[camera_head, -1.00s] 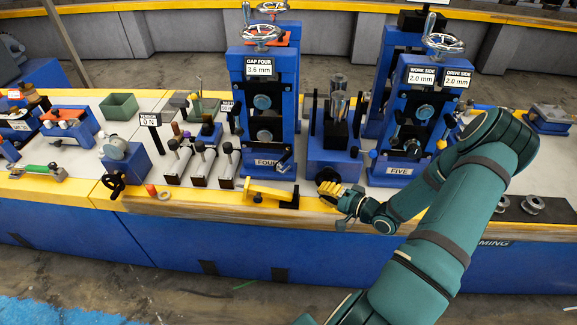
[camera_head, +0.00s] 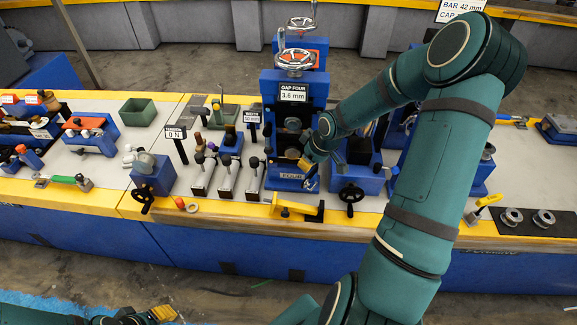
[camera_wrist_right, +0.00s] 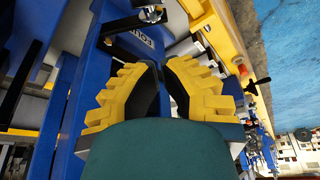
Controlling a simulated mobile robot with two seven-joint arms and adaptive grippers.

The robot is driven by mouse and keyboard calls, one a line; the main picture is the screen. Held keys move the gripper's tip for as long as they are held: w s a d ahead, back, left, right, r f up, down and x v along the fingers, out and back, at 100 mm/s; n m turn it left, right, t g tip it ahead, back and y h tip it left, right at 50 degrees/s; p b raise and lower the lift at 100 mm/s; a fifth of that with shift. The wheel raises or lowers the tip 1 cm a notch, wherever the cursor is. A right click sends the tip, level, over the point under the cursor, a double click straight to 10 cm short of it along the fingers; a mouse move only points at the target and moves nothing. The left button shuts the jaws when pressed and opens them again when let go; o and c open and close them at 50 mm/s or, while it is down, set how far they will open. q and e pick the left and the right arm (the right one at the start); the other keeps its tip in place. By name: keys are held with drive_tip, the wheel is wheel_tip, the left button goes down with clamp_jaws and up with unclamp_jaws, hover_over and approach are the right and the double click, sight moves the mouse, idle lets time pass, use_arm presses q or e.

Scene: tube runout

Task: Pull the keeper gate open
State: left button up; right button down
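The blue roll stand marked FOUR (camera_head: 293,117) stands at the middle of the bench in the head view. A small lever (camera_head: 311,184) is at its lower right front. In the right wrist view a dark knob (camera_wrist_right: 151,15) shows beyond the fingertips, apart from them. I cannot make out which part is the keeper gate. My right gripper (camera_head: 307,164), with yellow fingers, is close in front of this stand's lower right side. Its fingertips (camera_wrist_right: 163,70) are drawn together with nothing visible between them. My left gripper (camera_head: 162,313) is low at the bottom left, away from the bench; its opening is unclear.
A yellow bar (camera_head: 290,206) with a black bracket lies at the bench's front edge. Several black-knobbed levers (camera_head: 227,174) stand left of the stand. My right arm hides much of the bench's right side.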

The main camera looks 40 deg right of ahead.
sight(310, 177)
drive_tip(key=shift+w+a+r+n+g, duration=0.15)
drive_tip(key=shift+a+r+n+g, duration=0.15)
drive_tip(key=shift+n, duration=0.1)
drive_tip(key=b+x, duration=0.3)
drive_tip(key=x, duration=0.6)
drive_tip(key=shift+f, duration=0.3)
